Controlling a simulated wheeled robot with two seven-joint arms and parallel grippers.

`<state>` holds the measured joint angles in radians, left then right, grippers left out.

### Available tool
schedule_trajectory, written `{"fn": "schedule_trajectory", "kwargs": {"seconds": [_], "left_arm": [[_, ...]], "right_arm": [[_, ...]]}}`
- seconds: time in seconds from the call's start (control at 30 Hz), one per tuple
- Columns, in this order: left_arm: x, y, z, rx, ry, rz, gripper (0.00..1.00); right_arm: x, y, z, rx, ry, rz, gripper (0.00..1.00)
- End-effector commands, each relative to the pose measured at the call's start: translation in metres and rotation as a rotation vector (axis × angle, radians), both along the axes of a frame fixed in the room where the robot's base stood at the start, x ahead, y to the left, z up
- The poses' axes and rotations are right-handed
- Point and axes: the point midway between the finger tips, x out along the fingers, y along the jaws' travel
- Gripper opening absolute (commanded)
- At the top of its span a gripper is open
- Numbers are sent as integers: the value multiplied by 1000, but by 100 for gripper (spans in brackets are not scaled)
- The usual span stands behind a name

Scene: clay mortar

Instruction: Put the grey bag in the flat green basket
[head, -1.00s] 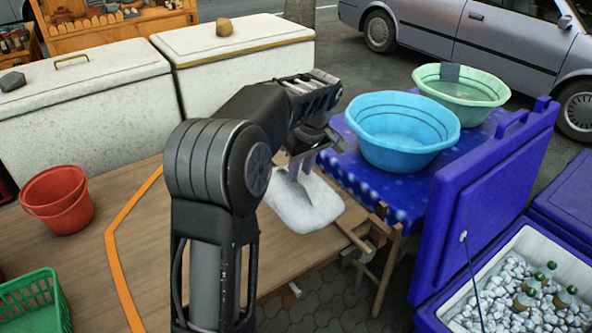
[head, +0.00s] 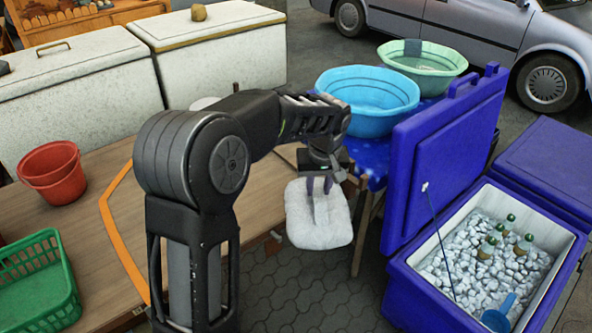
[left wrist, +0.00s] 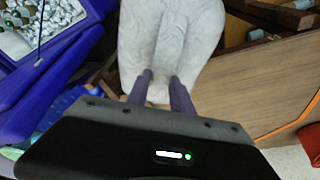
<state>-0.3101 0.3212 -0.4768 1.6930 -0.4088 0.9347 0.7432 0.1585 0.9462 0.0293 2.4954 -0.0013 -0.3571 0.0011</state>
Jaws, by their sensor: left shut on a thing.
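The grey bag (head: 318,230), pale and pillow-like, hangs from my left gripper (head: 319,188) in the head view, in front of the table's right edge and left of the blue cooler. My left gripper is shut on its upper part. In the left wrist view the bag (left wrist: 172,30) shows pale and creased between and beyond the two purple fingers (left wrist: 160,80). The green basket (head: 62,268), with slatted sides, stands at the lower left on the wooden table, cut by the picture's edge; its visible inside looks empty. My right gripper is not in view.
A red bucket (head: 53,175) stands behind the basket on the wooden table (head: 100,225). A blue basin (head: 368,100) and a pale green basin (head: 440,62) stand at the back right. An open blue cooler (head: 400,275) holds ice and bottles. The table's middle looks clear.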

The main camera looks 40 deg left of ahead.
Motion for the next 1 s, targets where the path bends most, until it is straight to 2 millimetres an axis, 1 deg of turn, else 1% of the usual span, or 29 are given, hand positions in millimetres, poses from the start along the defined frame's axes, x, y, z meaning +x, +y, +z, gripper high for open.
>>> {"fn": "schedule_trajectory", "kwargs": {"seconds": [0.03,0.2,0.3,0.43,0.5,0.63,0.93,0.97,1.0], "left_arm": [[0,-16,-5,-3,-2,-74,0],[-4,-66,-22,-3,-7,-328,0],[-8,-91,-30,-1,-14,-455,0],[-13,-115,-38,2,-22,-582,0],[-16,-124,-41,4,-25,-631,0],[-19,-135,-44,7,-30,-685,0],[-19,-137,-45,6,-31,-698,0],[-20,-137,-45,6,-31,-698,0],[-19,-137,-45,6,-31,-697,0]], "right_arm": [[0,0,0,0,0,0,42],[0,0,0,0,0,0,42],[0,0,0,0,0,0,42],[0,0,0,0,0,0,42],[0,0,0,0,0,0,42],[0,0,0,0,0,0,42],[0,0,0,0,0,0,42],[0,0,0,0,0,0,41],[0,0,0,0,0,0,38]]}}
